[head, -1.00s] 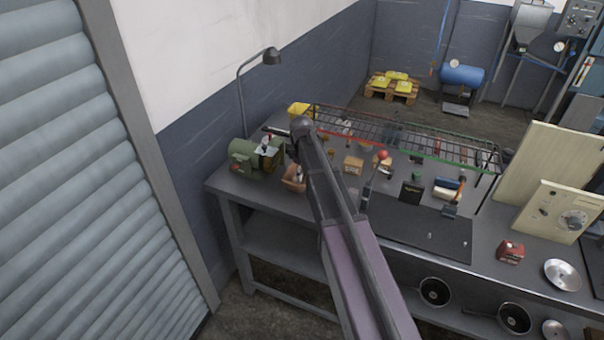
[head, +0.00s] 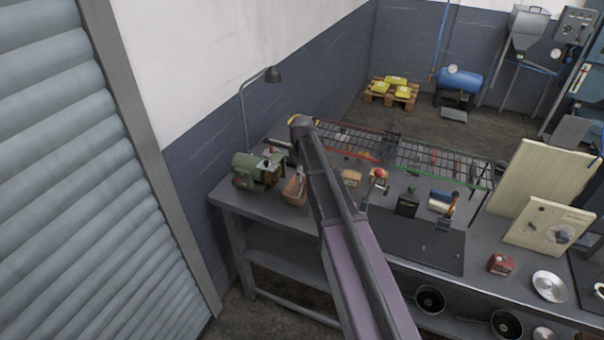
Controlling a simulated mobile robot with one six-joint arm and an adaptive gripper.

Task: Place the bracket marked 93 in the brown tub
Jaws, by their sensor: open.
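The brown tub (head: 292,194) stands on the bench near its left end, just left of my arm, beside the green motor-like machine. A small grey shape shows at the tub's top; I cannot tell whether it is a part in the tub or a piece of my gripper. My arm reaches from the bottom middle up over the bench and covers the area right of the tub. My gripper cannot be made out, apparently hidden behind the arm. No marking 93 can be read, so I cannot tell which part is the bracket.
The green machine (head: 253,172) and a lamp (head: 273,75) crowd the left end. A long wire rack (head: 410,152) runs along the back. A red-knobbed device (head: 379,174), a black box (head: 407,202) and a dark mat (head: 420,245) lie right of my arm. A red box (head: 501,264) stands farther right.

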